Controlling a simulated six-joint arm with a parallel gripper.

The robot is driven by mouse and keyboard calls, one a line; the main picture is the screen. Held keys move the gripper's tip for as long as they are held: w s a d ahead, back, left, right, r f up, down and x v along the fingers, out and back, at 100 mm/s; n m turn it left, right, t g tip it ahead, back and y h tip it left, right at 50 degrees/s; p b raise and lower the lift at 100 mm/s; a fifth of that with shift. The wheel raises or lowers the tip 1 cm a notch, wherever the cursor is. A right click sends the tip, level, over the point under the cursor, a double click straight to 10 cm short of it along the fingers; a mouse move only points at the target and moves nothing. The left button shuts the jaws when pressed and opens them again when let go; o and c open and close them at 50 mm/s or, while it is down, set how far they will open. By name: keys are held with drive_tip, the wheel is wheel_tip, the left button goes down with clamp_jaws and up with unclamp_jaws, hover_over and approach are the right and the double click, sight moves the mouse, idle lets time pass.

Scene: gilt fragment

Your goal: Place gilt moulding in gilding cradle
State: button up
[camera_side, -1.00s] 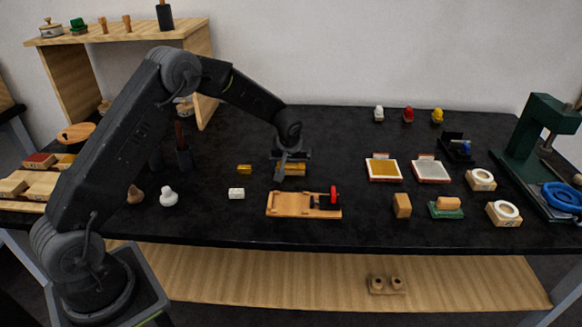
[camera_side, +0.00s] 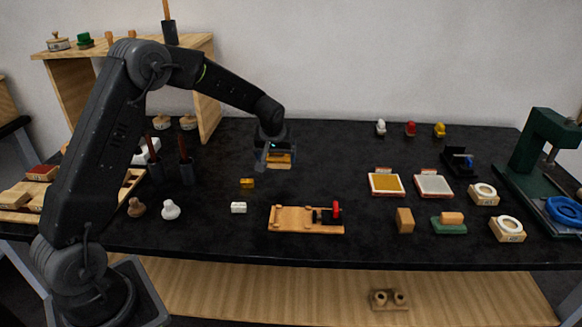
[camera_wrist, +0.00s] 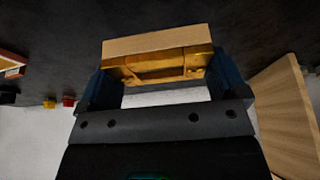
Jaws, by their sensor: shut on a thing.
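The gilt moulding (camera_wrist: 160,65), gold with a pale wooden face, is held between the two fingers of my gripper (camera_wrist: 163,80) in the wrist view. In the side view my gripper (camera_side: 275,158) is shut on it above the black table, left of centre, and the moulding (camera_side: 280,160) shows between and below the fingers. A wooden cradle-like board (camera_side: 293,226) with a red-and-black knob clamp at its right end lies near the table's front, below and slightly right of my gripper. It looks empty. I take this board to be the gilding cradle.
A small gold block (camera_side: 247,183) and a white block (camera_side: 238,207) lie left of the board. Framed gold and white pads (camera_side: 386,184) stand right, with a green press (camera_side: 540,160) beyond. A wooden shelf (camera_side: 205,90) stands back left. Table between gripper and board is clear.

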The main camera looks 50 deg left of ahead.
drive_tip(key=s+a+r, duration=0.4)
drive_tip(key=s+d+f+m+h, duration=0.1)
drive_tip(key=s+d+m, duration=0.1)
drive_tip(key=d, duration=0.3)
drive_tip(key=s+d+f+m+h, duration=0.1)
drive_tip(key=s+d+f+m, duration=0.1)
drive_tip(key=d, duration=0.4)
drive_tip(key=s+d+f+m+t+h, duration=0.1)
drive_tip(key=s+d+f+m, duration=0.1)
drive_tip(key=d+m, duration=0.2)
drive_tip(key=shift+d+f, duration=0.1)
drive_tip(key=shift+d, duration=0.95)
drive_tip(key=w+a+r+n+y, duration=0.1)
drive_tip(key=w+a+r+n, duration=0.15)
drive_tip(key=a, duration=1.05)
drive_tip(key=w+a+r+n+y, duration=0.1)
drive_tip(key=w+a+r+n, duration=0.15)
drive_tip(key=a, duration=0.95)
drive_tip(key=m, duration=0.1)
hover_over(275, 172)
wheel_tip(275, 172, down, 7)
drive_tip(key=shift+a+r, duration=0.15)
drive_tip(key=shift+r, duration=0.05)
drive_tip(key=shift+f, duration=2)
